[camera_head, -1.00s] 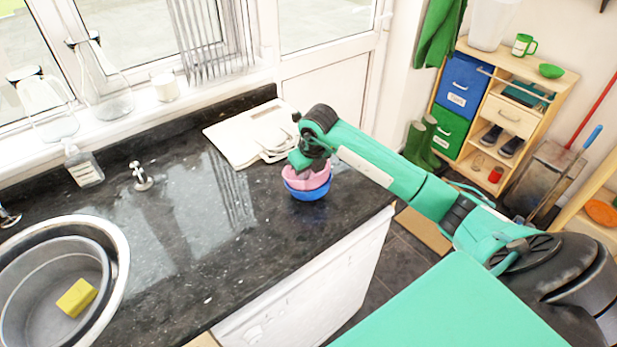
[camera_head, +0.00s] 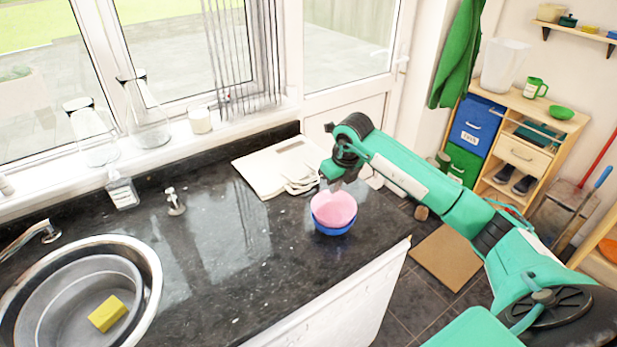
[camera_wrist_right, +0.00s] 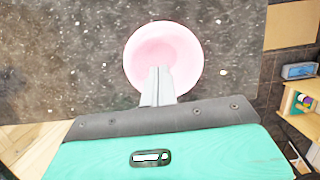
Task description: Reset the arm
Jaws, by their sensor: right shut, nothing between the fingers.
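My right gripper (camera_head: 333,175) is above and just behind the pink bowl (camera_head: 334,208) in the head view. The pink bowl sits nested in a blue bowl (camera_head: 334,231) on the dark granite counter. In the right wrist view the gripper's fingers (camera_wrist_right: 158,75) are together, with nothing between them, and overlap the lower part of the pink bowl (camera_wrist_right: 165,45). The blue bowl is hidden there. My left gripper is in neither view.
A sink (camera_head: 152,270) with a yellow sponge (camera_head: 107,313) is at the left. White boards (camera_head: 262,170) lie behind the bowls. The counter's middle is clear.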

